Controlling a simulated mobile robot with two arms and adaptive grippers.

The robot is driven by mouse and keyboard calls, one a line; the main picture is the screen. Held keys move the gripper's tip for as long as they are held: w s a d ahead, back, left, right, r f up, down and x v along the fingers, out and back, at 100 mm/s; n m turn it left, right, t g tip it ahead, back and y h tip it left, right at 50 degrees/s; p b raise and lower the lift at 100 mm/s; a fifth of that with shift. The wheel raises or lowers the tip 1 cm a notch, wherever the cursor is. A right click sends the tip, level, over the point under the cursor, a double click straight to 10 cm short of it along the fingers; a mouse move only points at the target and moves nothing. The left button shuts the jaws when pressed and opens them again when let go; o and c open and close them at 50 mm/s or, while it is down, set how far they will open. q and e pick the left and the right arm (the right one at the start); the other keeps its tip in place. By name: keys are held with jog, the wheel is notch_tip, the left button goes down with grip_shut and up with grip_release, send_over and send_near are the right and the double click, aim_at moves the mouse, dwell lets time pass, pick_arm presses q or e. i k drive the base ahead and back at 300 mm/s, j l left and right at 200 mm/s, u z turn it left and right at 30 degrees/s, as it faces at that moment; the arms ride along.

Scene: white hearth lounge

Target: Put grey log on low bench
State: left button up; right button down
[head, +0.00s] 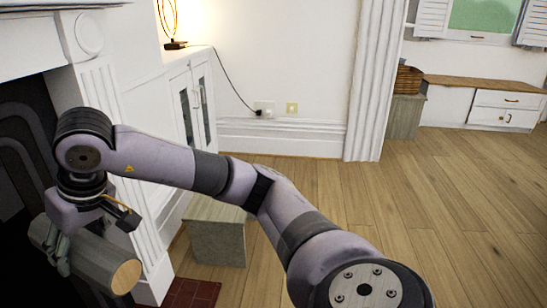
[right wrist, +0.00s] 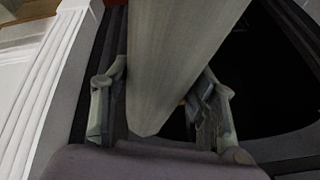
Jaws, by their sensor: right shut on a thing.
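The grey log (head: 100,262) has a pale tan cut end facing right. My right gripper (head: 58,252) is shut around it and holds it in front of the dark fireplace at the left. In the right wrist view the log (right wrist: 180,60) runs between the two fingers (right wrist: 160,105). A low grey bench-like block (head: 218,243) stands on the floor right of the log, partly hidden by my right arm. It looks like the low bench, and its visible top is bare. The log is apart from it. My left gripper is not in view.
The white fireplace surround (head: 105,150) stands beside the log. A white cabinet (head: 190,95) with a lamp (head: 173,43) is behind the block. A wicker basket (head: 409,80) sits on another grey block (head: 404,117) at the back right. The wooden floor (head: 420,210) is clear at right.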

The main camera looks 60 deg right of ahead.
aim_at(226, 217)
jog(key=i+l+z, duration=0.2)
jog(key=z, duration=0.2)
jog(key=i+l+z, duration=0.2)
jog(key=z, duration=0.2)
jog(key=i+l+z, duration=0.1)
jog(key=i+z, duration=0.25)
jog(key=i+l, duration=0.15)
jog(key=i, duration=0.4)
